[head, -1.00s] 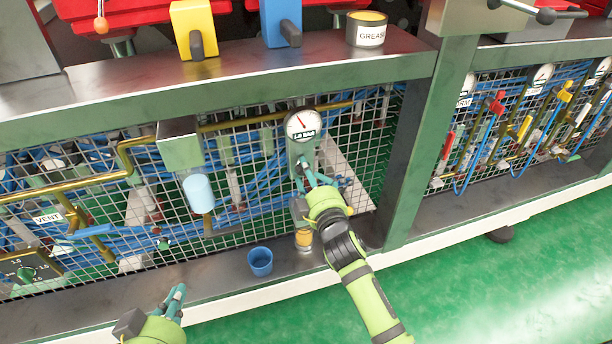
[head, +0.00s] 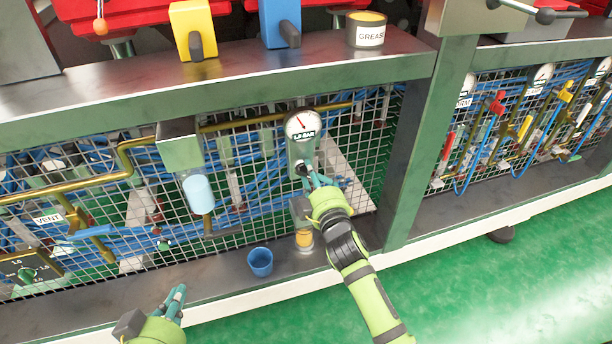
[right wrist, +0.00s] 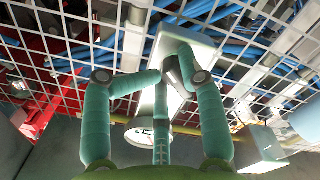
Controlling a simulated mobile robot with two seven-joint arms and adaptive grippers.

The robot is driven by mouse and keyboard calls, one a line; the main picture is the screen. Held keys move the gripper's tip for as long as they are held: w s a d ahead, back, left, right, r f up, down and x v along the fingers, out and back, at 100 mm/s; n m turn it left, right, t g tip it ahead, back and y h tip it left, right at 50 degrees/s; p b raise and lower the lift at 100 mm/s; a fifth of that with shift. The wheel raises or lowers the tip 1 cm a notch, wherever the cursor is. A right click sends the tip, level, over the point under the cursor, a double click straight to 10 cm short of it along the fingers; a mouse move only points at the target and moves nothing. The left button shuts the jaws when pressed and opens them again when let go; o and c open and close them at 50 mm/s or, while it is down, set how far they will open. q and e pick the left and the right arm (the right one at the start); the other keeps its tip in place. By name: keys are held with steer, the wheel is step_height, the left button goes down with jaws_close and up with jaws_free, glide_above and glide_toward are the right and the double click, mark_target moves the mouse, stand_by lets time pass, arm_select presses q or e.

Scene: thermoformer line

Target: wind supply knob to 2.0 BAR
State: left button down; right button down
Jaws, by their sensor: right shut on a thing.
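The supply regulator (head: 301,152) stands upright in front of the wire mesh, with a round white gauge (head: 302,125) on top. A label under the gauge seems to read about 1.8 BAR, but it is small; the gauge (right wrist: 147,131) shows partly behind my fingers in the right wrist view. My right gripper (head: 308,176) is at the regulator's front, shut on the dark supply knob (head: 302,169), which its fingers partly hide. Its fingers (right wrist: 167,77) close from both sides in the right wrist view. My left gripper (head: 176,302) is low at the left, away from the regulator; its jaw opening is unclear.
A pale blue cylinder (head: 198,193) hangs to the left of the regulator. A GREASE tin (head: 367,30) stands on the upper shelf. A green post (head: 425,140) is to the right.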

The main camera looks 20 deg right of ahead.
steer(key=shift+a+r+y, duration=0.25)
steer(key=shift+a+r, duration=0.05)
steer(key=shift+a, duration=0.25)
steer(key=shift+a+r+y, duration=0.25)
steer(key=shift+a, duration=0.3)
steer(key=m, duration=0.2)
steer(key=shift+a+f+m+p, duration=0.1)
steer(key=shift+f+m+p, duration=0.05)
steer(key=shift+m+p, duration=0.15)
steer(key=c, duration=1)
jaws_free()
steer(key=shift+w+f, duration=0.1)
steer(key=o, duration=0.5)
steer(key=shift+a, duration=0.2)
steer(key=shift+c, duration=0.2)
steer(key=shift+f, duration=0.1)
steer(key=shift+d+f, duration=0.15)
steer(key=shift+d, duration=0.15)
